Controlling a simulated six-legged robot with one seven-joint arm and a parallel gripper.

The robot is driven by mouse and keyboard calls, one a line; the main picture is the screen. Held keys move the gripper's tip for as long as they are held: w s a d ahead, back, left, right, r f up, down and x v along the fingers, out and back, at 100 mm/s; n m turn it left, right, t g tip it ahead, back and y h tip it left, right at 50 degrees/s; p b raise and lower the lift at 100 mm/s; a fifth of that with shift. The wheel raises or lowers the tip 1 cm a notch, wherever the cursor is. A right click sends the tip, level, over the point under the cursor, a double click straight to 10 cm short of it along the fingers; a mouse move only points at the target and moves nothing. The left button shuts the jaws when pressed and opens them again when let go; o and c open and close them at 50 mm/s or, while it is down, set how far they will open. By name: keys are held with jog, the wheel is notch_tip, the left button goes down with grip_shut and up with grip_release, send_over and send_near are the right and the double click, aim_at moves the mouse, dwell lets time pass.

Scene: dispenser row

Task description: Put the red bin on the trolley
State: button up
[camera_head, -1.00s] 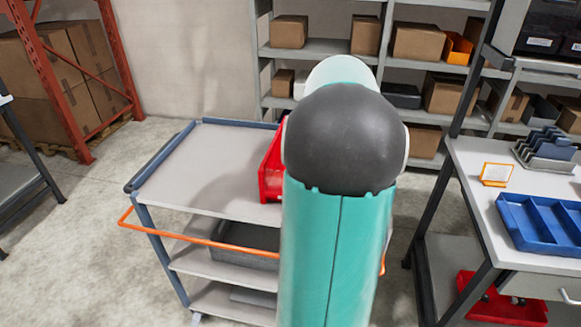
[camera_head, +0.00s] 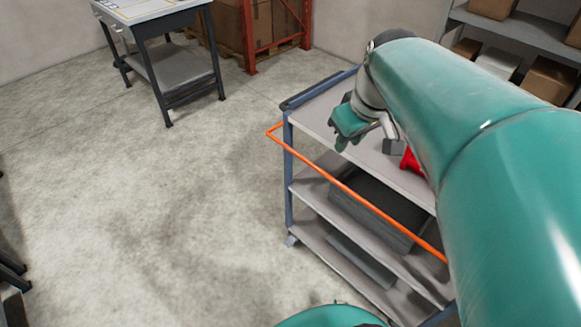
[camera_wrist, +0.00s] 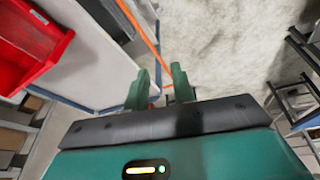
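The red bin (camera_head: 411,162) is on the grey top shelf of the trolley (camera_head: 316,110). In the head view my arm hides most of it. In the wrist view the red bin (camera_wrist: 28,45) sits at the upper left on the pale trolley top (camera_wrist: 92,62), apart from my fingers. My gripper (camera_head: 343,140) is over the near left part of the trolley top, to the left of the bin. In the wrist view the two green fingers of my gripper (camera_wrist: 161,85) are spread with an empty gap between them.
An orange handle rail (camera_head: 345,185) runs along the trolley's near side. A dark grey tray (camera_head: 380,205) lies on its middle shelf. A grey table (camera_head: 165,60) stands at the back left, shelving (camera_head: 515,40) at the back right. The floor left of the trolley is clear.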

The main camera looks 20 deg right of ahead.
jog(key=s+a+f+m+t, duration=0.1)
jog(key=s+a+f, duration=0.1)
jog(key=s+a, duration=0.5)
jog(key=a, duration=0.5)
jog(key=shift+a+f+m+t, duration=0.4)
